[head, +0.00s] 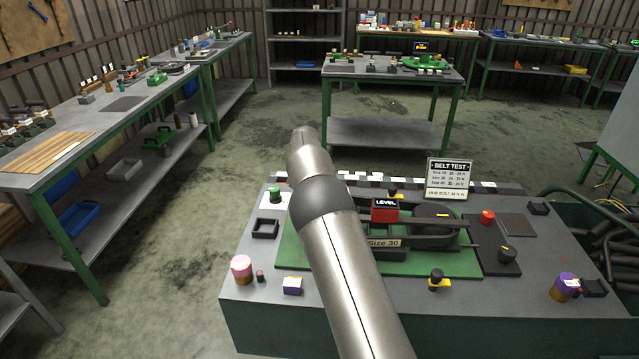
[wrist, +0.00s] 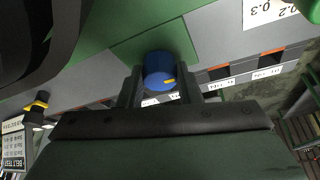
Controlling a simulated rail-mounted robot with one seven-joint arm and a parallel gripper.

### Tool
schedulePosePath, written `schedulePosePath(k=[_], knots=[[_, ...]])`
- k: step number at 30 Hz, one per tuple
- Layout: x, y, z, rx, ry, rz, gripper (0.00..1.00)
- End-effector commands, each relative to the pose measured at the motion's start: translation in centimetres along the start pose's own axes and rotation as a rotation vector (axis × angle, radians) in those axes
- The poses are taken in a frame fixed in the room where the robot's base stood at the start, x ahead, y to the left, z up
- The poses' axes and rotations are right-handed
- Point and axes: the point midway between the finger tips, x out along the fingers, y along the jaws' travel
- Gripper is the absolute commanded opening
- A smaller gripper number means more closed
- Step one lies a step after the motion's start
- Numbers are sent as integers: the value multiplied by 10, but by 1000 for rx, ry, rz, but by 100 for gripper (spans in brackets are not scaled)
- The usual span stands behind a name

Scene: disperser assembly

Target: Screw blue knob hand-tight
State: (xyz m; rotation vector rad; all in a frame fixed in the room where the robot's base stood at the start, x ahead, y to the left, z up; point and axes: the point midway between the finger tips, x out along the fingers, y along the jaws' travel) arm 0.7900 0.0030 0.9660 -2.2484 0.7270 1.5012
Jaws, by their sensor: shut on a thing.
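A green plate (wrist: 120,25) lies beyond the knob. The knob's base and thread are hidden, so I cannot tell how far it is screwed in. In the head view my arm hides both the knob and my gripper.
The grey bench (head: 400,300) carries a green base plate (head: 460,263), a red LEVEL box (head: 384,212), a BELT TEST sign (head: 449,178), a red knob (head: 487,217) and a yellow-and-black knob (head: 437,280). Labelled slots (wrist: 218,73) lie right of the knob in the wrist view.

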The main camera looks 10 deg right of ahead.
Motion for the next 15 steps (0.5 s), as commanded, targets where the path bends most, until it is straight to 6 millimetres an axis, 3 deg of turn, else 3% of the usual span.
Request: schedulePosePath(k=[15], knots=[[-1,-3,-1,356,-1,150,8]])
